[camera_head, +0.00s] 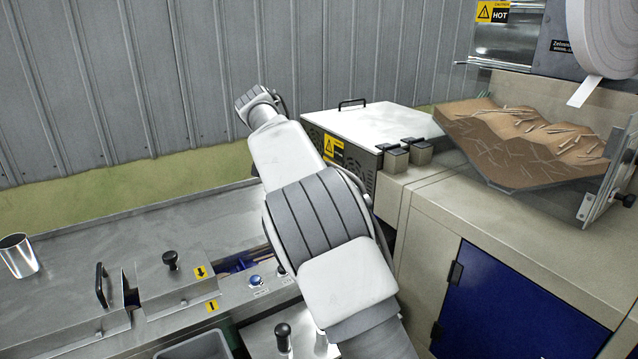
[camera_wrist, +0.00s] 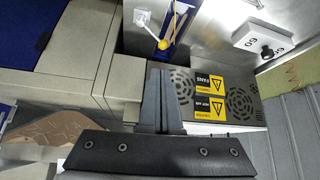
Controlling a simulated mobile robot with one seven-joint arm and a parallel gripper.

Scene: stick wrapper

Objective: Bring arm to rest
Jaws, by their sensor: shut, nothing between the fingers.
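My arm stretches up through the middle of the head view, over the machine. In that view the arm itself hides the gripper's fingers. In the wrist view my gripper (camera_wrist: 160,98) shows its two dark fingers together, with nothing between them. Past the fingertips is the vented side panel (camera_wrist: 228,92) with yellow and black warning labels. The fingers look apart from the panel, though the exact gap cannot be told.
A metal cup (camera_head: 18,256) stands on the steel counter at left. A sloped tray of sticks (camera_head: 530,140) sits at right, below a paper roll (camera_head: 606,40). A white-topped box (camera_head: 375,125) stands just right of my arm. Open counter lies left of the arm.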

